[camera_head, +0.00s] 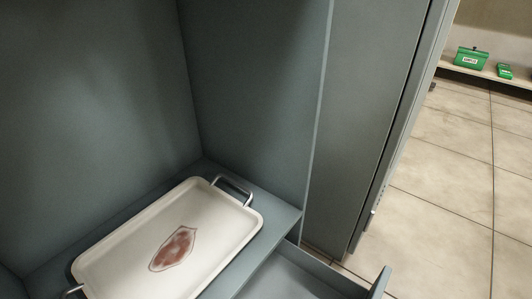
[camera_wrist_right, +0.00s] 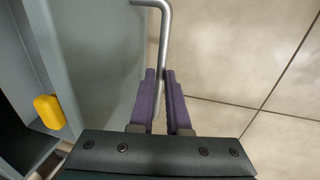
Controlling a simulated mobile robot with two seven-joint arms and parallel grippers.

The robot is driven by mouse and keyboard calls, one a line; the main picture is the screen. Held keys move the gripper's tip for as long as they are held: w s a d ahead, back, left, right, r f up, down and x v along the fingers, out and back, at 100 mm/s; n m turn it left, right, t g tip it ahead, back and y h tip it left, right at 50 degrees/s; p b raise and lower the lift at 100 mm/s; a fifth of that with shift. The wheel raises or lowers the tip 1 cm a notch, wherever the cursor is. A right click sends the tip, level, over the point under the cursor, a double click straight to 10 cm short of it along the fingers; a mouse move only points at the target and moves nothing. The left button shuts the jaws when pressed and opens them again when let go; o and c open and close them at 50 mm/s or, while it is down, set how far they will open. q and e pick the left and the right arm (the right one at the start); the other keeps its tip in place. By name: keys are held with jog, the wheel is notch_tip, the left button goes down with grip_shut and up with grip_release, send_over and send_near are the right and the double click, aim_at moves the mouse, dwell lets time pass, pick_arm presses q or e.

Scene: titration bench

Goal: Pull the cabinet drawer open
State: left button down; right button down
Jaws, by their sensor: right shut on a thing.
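The grey-blue cabinet (camera_head: 255,80) fills much of the head view. Its drawer (camera_head: 285,278) shows at the bottom, below the shelf with the tray, and its inside is visible, so it stands at least partly open. The drawer's front edge (camera_head: 379,283) is at the lower right. In the right wrist view my right gripper (camera_wrist_right: 161,74) has its purple fingers closed around a bent metal bar handle (camera_wrist_right: 164,30) beside a grey-blue panel (camera_wrist_right: 100,50). Neither gripper shows in the head view, and my left gripper is in neither view.
A white tray (camera_head: 120,258) with metal handles and a reddish mark lies on the shelf. An upright cabinet door (camera_head: 365,110) stands to the right. Tiled floor (camera_head: 440,220) beyond is clear. Green boxes (camera_head: 471,58) sit on a far shelf. A yellow part (camera_wrist_right: 49,112) shows at left.

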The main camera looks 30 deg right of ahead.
jog(key=shift+s+d+f, duration=0.1)
jog(key=shift+s+d, duration=0.3)
jog(key=shift+s, duration=0.45)
jog(key=c, duration=0.9)
grip_release()
jog(key=r+p, duration=0.3)
jog(key=s+r+p, duration=0.1)
jog(key=r+p, duration=0.5)
jog(key=r, duration=0.1)
jog(key=shift+s+d, duration=0.3)
jog(key=shift+s, duration=0.05)
jog(key=shift+f, duration=0.1)
